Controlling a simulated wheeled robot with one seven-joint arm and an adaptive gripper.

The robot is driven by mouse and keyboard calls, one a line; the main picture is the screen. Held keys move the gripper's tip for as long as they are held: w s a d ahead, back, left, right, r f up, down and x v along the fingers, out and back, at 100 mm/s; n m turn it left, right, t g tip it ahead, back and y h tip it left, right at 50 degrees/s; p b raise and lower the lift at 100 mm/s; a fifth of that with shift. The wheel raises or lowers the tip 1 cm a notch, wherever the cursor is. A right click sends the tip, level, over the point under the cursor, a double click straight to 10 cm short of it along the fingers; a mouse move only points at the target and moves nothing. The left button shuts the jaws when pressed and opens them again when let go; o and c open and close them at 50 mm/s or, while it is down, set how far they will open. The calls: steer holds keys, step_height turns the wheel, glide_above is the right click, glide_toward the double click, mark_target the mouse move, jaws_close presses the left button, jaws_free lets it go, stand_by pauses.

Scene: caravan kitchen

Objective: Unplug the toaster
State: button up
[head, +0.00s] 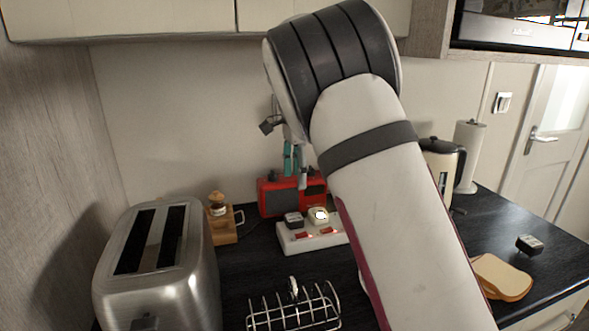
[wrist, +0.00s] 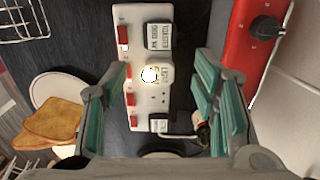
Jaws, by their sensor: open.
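The silver toaster (head: 158,262) stands at the left of the counter. A white socket strip (head: 288,242) lies in front of the red radio and also shows in the wrist view (wrist: 136,150). It carries a dark labelled plug (wrist: 158,37), a pale plug with a bright spot (wrist: 160,74) and another plug (wrist: 158,123). I cannot read the labels surely, so I cannot tell which is the toaster's. My gripper (head: 295,160) is open and empty above the strip. In the wrist view its teal fingers (wrist: 158,95) are either side of the strip, apart from the plugs.
A wire toast rack (head: 293,307) stands right of the toaster. The red radio (head: 272,196) is close behind the strip, with a small wooden stand (head: 222,228) to its left. Bread (head: 503,277), a loose dark plug-like block (head: 529,243) and a kettle (head: 437,165) are to the right.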

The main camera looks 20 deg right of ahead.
mark_target(297, 217)
step_height(297, 217, down, 12)
steer(key=shift+r, duration=0.1)
stand_by(0.4)
steer(key=c, duration=0.9)
steer(key=shift+r, duration=0.15)
steer(key=shift+r, duration=0.35)
steer(key=shift+r+p, duration=0.3)
steer(key=shift+r, duration=0.05)
steer(key=shift+r, duration=0.35)
steer(key=shift+r+p, duration=0.45)
steer(key=shift+r, duration=0.15)
